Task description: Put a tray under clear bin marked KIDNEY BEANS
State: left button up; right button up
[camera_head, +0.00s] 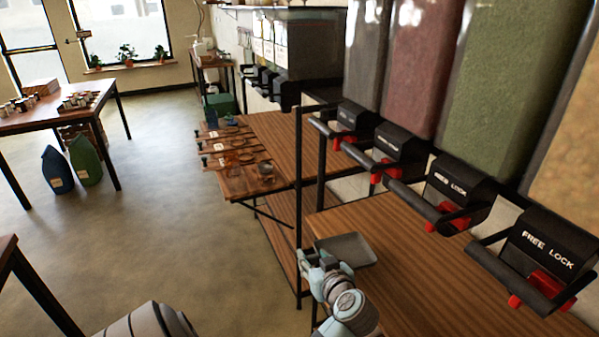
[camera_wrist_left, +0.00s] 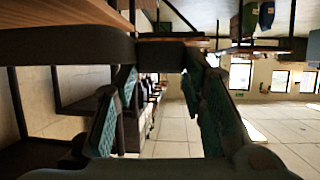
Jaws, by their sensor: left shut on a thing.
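My left gripper (camera_head: 318,272) is shut on a grey tray (camera_head: 346,249) and holds it by its near side, at the front edge of the wooden shelf (camera_head: 430,275). In the left wrist view the fingers of my left gripper (camera_wrist_left: 162,115) show large, with a dark edge (camera_wrist_left: 60,47) across them, likely the tray. Clear bins hang over the shelf, one with dark red contents (camera_head: 418,65). No KIDNEY BEANS label is readable; the dark red bin may be the one. My right gripper is not in view.
A green-filled bin (camera_head: 490,70) and a tan-filled bin (camera_head: 568,140) hang to the right. Black dispensers with red catches (camera_head: 455,195) jut out above the shelf. A dark post (camera_head: 298,200) stands left of the tray. The shelf below the dispensers is bare.

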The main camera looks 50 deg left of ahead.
aim_at(351, 259)
pick_arm(q)
jog(key=w+b, duration=0.1)
jog(key=w, duration=0.1)
jog(key=w+d+f+b, duration=0.1)
jog(key=w+b, duration=0.1)
jog(key=w+d+b, duration=0.1)
jog(key=w+b, duration=0.1)
jog(key=w, duration=0.1)
jog(key=shift+w+d+f, duration=0.1)
jog(key=shift+d+f, duration=0.05)
jog(key=shift+f, duration=0.15)
jog(key=w+b, duration=0.1)
jog(key=f+b, duration=0.1)
jog(key=w+f+b, duration=0.1)
jog(key=shift+w+d+f+b, duration=0.2)
jog(key=shift+w+d+b, duration=0.15)
jog(key=shift+d, duration=0.05)
jog(key=shift+w+d+f+b, duration=0.1)
jog(key=shift+w+f+b, duration=0.15)
jog(key=shift+w+b, duration=0.25)
jog(key=shift+r, duration=0.1)
jog(key=o, duration=1.2)
jog(key=shift+f, duration=0.2)
jog(key=shift+o, duration=0.2)
jog(key=shift+s, duration=0.1)
